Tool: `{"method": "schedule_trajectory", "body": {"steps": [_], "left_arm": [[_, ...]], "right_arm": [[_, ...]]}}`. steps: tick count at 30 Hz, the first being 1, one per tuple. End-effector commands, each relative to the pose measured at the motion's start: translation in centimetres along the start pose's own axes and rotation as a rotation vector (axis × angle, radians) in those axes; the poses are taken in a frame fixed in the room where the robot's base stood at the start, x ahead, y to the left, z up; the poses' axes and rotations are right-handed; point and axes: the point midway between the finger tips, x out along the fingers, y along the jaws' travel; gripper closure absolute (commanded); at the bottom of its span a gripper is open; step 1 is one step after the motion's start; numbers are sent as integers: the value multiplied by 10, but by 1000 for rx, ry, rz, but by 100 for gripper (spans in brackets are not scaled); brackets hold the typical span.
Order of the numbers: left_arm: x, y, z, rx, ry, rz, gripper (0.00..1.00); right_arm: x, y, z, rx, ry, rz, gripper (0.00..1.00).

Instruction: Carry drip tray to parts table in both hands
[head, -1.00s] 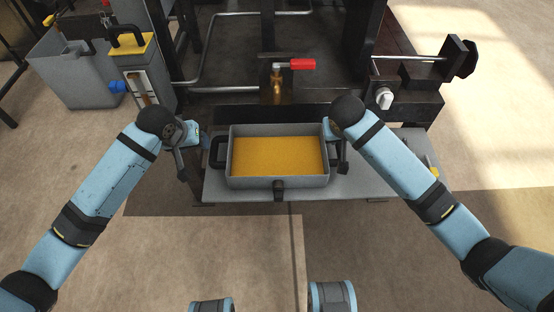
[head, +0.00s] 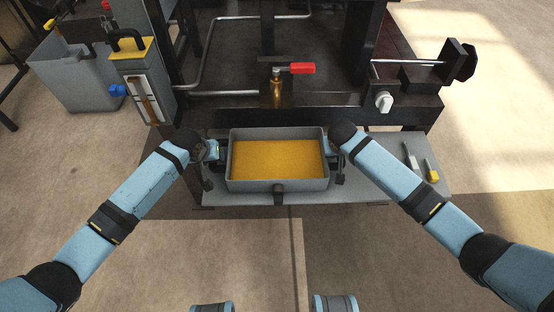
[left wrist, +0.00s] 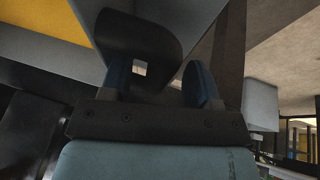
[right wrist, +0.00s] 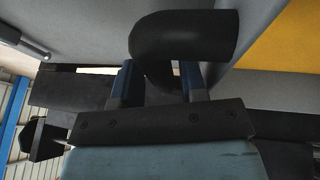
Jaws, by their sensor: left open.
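The drip tray (head: 278,186) is a grey open box with a yellow-orange layer inside, resting level on a grey shelf in front of the press. It has black handles at both ends. My left gripper (head: 215,150) is at the left handle. In the left wrist view, its open fingers (left wrist: 158,80) stand apart near the handle (left wrist: 135,40), one partly hidden behind it. My right gripper (head: 332,147) is at the right handle. In the right wrist view, its fingers (right wrist: 158,82) stand on either side of the right handle (right wrist: 190,35); whether they press on it is unclear. The parts table is not identifiable.
The grey shelf (head: 385,185) extends right of the tray, with small grey and yellow items (head: 432,172) on it. A red-handled brass valve (head: 277,88) stands behind the tray. A grey bin (head: 75,85) is at left. The floor in front is clear.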

Motion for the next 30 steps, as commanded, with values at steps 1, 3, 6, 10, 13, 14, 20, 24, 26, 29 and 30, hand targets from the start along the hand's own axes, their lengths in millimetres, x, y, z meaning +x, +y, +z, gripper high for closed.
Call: {"method": "schedule_trajectory", "body": {"steps": [1,3,6,10,13,14,20,24,26,29,30], "left_arm": [[5,0,0,0,-1,-1,44],[9,0,0,0,-1,-1,44],[12,0,0,1,0,0,44],[13,0,0,1,1,0,44],[13,0,0,1,1,0,44],[13,0,0,1,1,0,44],[13,0,0,0,0,0,88],[13,0,0,0,0,0,100],[13,0,0,0,0,0,100],[13,0,0,0,0,0,100],[13,0,0,0,0,0,100]], "right_arm": [[5,0,0,0,-1,1,61],[9,0,0,0,0,0,61],[12,0,0,0,0,0,61],[13,0,0,0,0,0,61],[13,0,0,0,0,0,61],[13,0,0,0,0,0,61],[13,0,0,0,0,0,100],[13,0,0,0,0,0,100],[13,0,0,0,0,0,100],[13,0,0,0,0,0,100],[13,0,0,0,0,0,100]]}}
